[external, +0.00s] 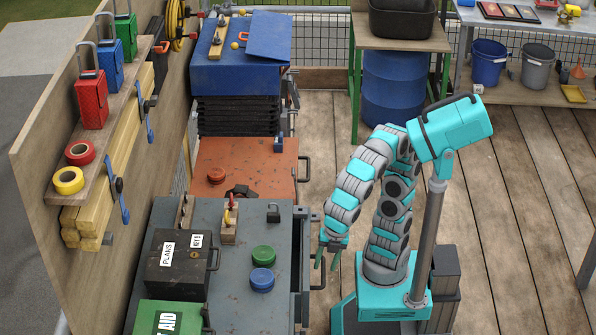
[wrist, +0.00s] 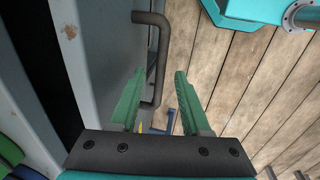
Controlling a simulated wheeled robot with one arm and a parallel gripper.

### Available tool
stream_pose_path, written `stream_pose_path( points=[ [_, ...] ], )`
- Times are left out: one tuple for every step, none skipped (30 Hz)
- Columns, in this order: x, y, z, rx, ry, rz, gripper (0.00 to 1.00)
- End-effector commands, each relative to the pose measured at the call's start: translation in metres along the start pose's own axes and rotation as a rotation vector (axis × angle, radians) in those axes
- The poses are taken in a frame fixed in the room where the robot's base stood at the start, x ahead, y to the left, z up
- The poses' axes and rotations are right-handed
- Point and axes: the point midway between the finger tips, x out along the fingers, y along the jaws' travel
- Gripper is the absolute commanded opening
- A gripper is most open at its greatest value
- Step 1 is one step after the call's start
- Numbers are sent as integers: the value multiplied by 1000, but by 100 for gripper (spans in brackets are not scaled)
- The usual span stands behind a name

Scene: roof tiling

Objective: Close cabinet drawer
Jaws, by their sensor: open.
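The grey cabinet (external: 235,207) stands at the lower middle of the external view. A drawer (external: 301,250) sticks out from its right side. In the wrist view, the drawer's grey front (wrist: 110,45) has a dark gap on its left. Its dark bar handle (wrist: 160,50) shows there, and a handle (external: 318,275) shows in the external view. My gripper (external: 327,262) is just right of the drawer front, pointing down. Its green fingers (wrist: 160,72) are apart and empty, with the handle appearing between their tips. I cannot tell whether they touch it.
A toolbox marked PLANS (external: 178,262), a green first aid box (external: 168,318) and green and blue round lids (external: 263,255) are on the cabinet top. An orange cabinet (external: 240,155) with its own handle stands behind. Wooden floor (external: 500,200) is clear to the right.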

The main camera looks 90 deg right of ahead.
Motion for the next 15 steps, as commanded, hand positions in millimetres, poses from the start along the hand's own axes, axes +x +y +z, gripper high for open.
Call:
stream_pose_path(
  points=[
    [5,0,0,0,-1,-1,47],
    [7,0,0,0,-1,-1,47],
    [9,0,0,-1,0,0,47],
    [10,0,0,-1,1,0,47],
    [11,0,0,-1,1,0,47],
    [12,0,0,-1,1,0,47],
    [12,0,0,0,1,0,47],
    [13,0,0,0,2,1,47],
    [13,0,0,0,2,1,47],
    [13,0,0,0,2,1,47],
    [13,0,0,0,2,1,47],
    [13,0,0,0,2,1,47],
    [13,0,0,0,2,1,47],
    [13,0,0,0,2,1,47],
    [13,0,0,0,2,1,43]
  ],
)
